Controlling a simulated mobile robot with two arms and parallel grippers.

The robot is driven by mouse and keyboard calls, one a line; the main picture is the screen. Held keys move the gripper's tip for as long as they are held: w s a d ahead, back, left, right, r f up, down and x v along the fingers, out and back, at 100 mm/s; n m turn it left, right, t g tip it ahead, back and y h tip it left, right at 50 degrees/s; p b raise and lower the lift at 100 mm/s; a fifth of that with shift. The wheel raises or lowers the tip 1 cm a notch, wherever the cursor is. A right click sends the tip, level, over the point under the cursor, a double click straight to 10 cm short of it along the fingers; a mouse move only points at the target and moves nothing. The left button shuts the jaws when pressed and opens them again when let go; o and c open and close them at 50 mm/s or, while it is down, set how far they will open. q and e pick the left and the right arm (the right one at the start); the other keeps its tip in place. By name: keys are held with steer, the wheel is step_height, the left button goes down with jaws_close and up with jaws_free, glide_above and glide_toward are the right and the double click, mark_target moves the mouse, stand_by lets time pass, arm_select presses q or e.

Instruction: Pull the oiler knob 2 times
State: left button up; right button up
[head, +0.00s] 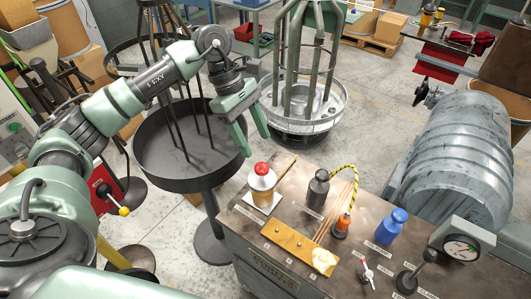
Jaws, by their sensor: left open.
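My left gripper (251,134) is open and empty, its two green fingers apart and pointing down. It hangs over the right rim of a round black pan, just above and left of the workbench in the picture. A pale container with a red knob-like top (262,169) stands upright at the bench's back left corner, apart from the fingers. At the left, a yellow ball knob (124,211) sits on a dark rod by a red box (102,183), partly behind my left arm. No label tells which is the oiler knob. My right gripper is not in view.

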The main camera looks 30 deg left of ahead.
mark_target(262, 165)
arm_select(q)
steer(key=shift+y, duration=0.3)
steer(key=x, duration=0.2)
steer(key=p+x, duration=0.1)
steer(key=x, duration=0.1)
steer(key=p+x, duration=0.1)
steer(key=x, duration=0.2)
steer(key=shift+s+a+f, duration=0.2)
steer(key=shift+a, duration=0.1)
jaws_close()
stand_by(0.9)
